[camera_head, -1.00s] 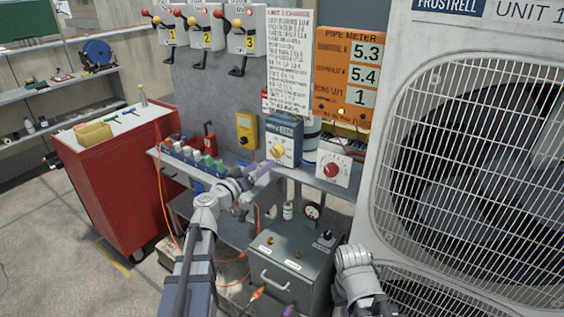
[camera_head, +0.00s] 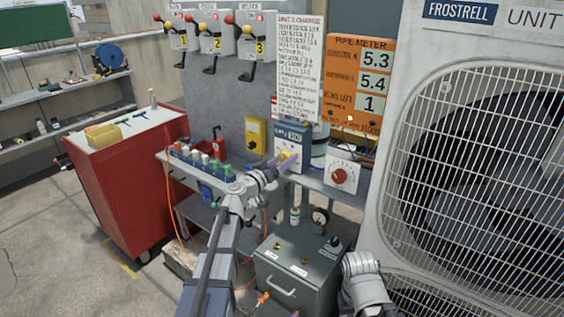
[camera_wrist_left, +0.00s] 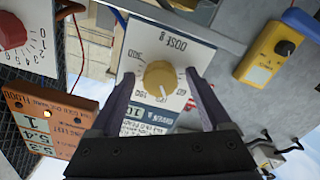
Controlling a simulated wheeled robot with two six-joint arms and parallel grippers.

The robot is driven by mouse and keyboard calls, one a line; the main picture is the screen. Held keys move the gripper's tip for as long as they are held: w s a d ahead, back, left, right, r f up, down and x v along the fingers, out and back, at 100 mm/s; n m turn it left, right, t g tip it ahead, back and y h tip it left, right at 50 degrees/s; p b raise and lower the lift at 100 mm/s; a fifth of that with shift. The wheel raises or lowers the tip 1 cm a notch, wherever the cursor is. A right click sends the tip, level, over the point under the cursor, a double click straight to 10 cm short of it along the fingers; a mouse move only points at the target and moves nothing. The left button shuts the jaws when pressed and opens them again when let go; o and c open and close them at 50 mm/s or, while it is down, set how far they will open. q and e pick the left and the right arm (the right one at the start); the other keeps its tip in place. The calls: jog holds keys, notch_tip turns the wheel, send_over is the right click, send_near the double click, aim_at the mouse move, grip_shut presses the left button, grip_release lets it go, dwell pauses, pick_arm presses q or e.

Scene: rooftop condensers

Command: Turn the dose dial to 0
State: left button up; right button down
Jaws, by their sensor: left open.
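The dose dial is a yellow knob (camera_head: 286,156) on the white face of a blue box (camera_head: 291,138) on the bench. In the left wrist view the knob (camera_wrist_left: 160,78) sits on a plate lettered DOSE, with numbers around it. A dark pointer line on the knob runs toward the lower part of that picture; I cannot read its number for certain. My left gripper (camera_head: 280,161) is open at the dial. Its purple fingers (camera_wrist_left: 161,85) stand either side of the knob, with gaps showing between. My right arm shows at the lower right, but I cannot make out its gripper.
A white panel with a red knob (camera_head: 340,176) stands right of the dial box. A yellow device (camera_head: 255,134) hangs to its left. Colored bottles (camera_head: 197,158) line the bench. A grey cabinet (camera_head: 300,270) stands below, and the large condenser (camera_head: 390,200) on the right.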

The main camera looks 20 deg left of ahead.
pick_arm(q)
jog(key=shift+c, duration=0.2)
grip_shut()
dwell(0.3)
jog(key=shift+n, duration=0.3)
jog(key=n, duration=0.6)
jog(key=shift+s+r+n, duration=0.1)
jog(key=shift+n, duration=0.3)
jog(key=n, duration=0.3)
jog(key=shift+d, duration=0.1)
jog(key=shift+r+n, duration=0.1)
jog(key=shift+n, duration=2.3)
